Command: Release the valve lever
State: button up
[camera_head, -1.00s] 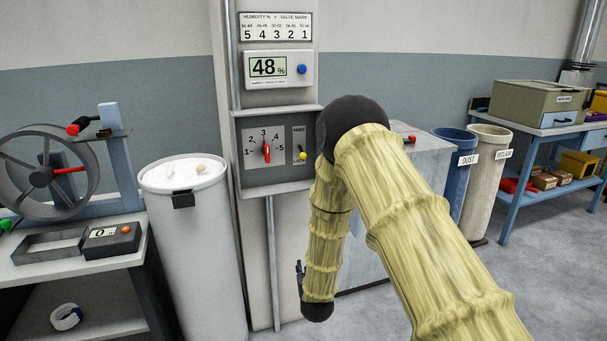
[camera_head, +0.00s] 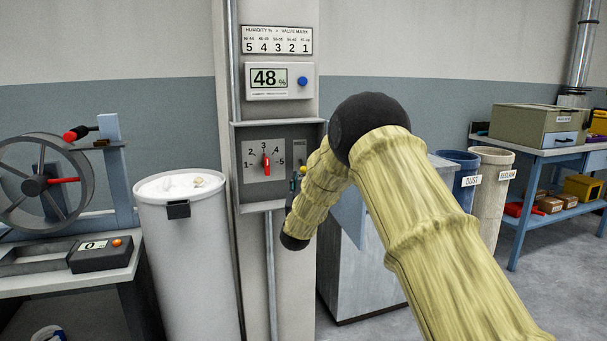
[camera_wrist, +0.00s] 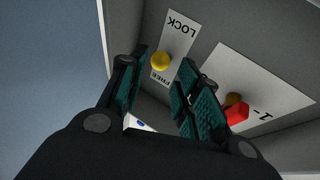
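The lock lever's yellow knob (camera_wrist: 160,62) stands out from a white plate marked LOCK and FREE, which appears upside down in the wrist view. In the head view the knob (camera_head: 303,170) shows small at the panel's right side, partly crowded by my arm. My gripper (camera_wrist: 163,97) is open and empty, its teal-padded fingers to either side of the knob in the picture, with no contact visible. The red valve lever (camera_head: 266,164) points up at 3 on the 1–5 dial; it also shows beside the right finger in the wrist view (camera_wrist: 236,114).
The grey panel box (camera_head: 262,207) has raised edges around the dial and lock plate. Above it a humidity display (camera_head: 279,81) reads 48 and a chart (camera_head: 277,40) lists valve marks. A white bin (camera_head: 181,250) stands left; a grey cabinet (camera_head: 362,270) stands right.

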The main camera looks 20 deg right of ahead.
aim_at(303, 167)
jog(key=shift+b+x, duration=0.3)
jog(key=shift+x, duration=2.75)
grip_shut()
